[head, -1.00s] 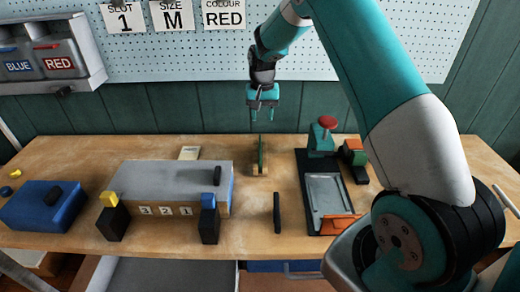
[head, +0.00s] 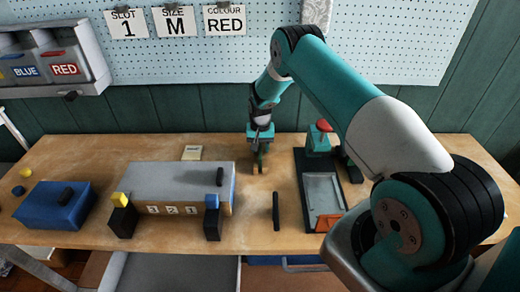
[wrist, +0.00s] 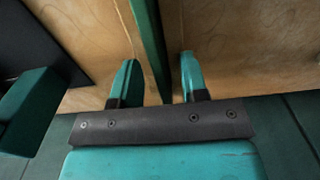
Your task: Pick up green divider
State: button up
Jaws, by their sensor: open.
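The green divider (wrist: 150,40) stands on edge and shows as a thin green strip in the wrist view. It runs between the two fingers of my gripper (wrist: 160,85), with a gap on each side. My gripper is open, and its fingers point down around the divider. In the head view my gripper (head: 259,160) is low over the back middle of the table, and it hides most of the divider and its small wooden stand.
A grey box (head: 180,180) with numbered slots stands left of my gripper, with a blue box (head: 45,205) farther left. A black fixture (head: 300,190) with a grey tray is to the right. A pegboard (head: 380,60) is behind.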

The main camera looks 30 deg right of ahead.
jog(key=shift+f, duration=0.25)
grip_shut()
